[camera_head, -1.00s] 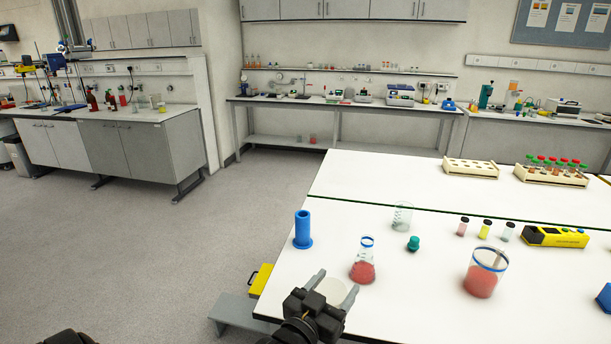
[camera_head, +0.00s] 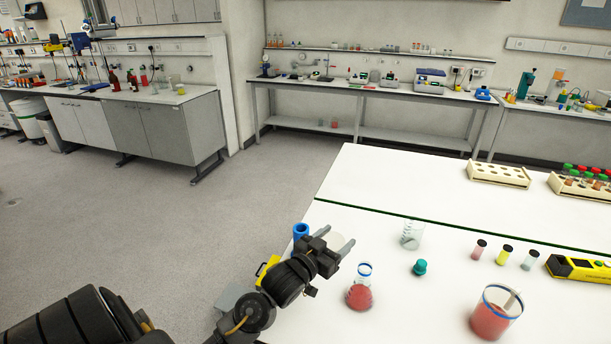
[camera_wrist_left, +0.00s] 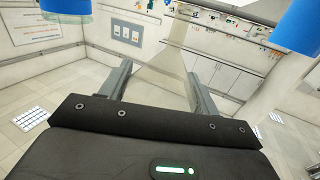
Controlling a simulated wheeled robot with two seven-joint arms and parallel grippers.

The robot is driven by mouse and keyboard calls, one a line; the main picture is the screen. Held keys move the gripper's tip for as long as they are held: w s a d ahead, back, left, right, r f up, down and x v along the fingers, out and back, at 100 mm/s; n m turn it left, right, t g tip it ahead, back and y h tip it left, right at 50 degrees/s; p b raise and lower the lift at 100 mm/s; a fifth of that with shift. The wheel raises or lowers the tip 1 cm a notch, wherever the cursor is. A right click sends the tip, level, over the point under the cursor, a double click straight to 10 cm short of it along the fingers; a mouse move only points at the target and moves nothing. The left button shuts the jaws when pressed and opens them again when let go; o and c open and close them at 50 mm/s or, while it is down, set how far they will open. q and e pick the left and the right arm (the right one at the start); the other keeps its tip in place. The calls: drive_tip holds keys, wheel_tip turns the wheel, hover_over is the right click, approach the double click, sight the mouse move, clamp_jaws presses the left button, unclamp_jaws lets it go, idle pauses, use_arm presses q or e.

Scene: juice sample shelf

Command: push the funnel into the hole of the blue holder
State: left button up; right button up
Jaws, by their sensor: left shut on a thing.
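The blue holder (camera_head: 300,230) stands upright at the table's left edge, its lower part hidden behind my left gripper. My left gripper (camera_head: 338,244) is shut on the pale funnel (camera_head: 336,239), just right of the holder in the head view. In the left wrist view the funnel (camera_wrist_left: 168,72) shows as a pale, see-through cone between the fingers. Blue surfaces show at that view's top left and top right corners; I cannot tell which belongs to the holder. Whether the funnel touches the holder cannot be seen. My right gripper is not in view.
A flask with red liquid (camera_head: 360,296) stands close to the right of my left gripper.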

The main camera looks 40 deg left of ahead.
use_arm(q)
drive_tip(key=w+a+r+y+p, duration=0.1)
drive_tip(key=w+a+r+p, duration=0.15)
drive_tip(key=a, duration=0.45)
drive_tip(key=w+a+r+p, duration=0.1)
drive_tip(key=w+a+r, duration=0.25)
drive_tip(key=a, duration=0.35)
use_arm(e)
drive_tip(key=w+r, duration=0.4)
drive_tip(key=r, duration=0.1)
use_arm(q)
drive_tip(key=shift+n, duration=0.4)
drive_tip(key=f+b, duration=0.4)
drive_tip(key=shift+s+a+f+b, duration=0.1)
drive_tip(key=shift+s+f+b, duration=0.05)
drive_tip(key=shift+s+b, duration=0.25)
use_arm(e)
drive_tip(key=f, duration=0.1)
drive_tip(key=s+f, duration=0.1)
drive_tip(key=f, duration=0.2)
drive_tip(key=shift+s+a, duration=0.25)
use_arm(q)
drive_tip(key=shift+p, duration=0.75)
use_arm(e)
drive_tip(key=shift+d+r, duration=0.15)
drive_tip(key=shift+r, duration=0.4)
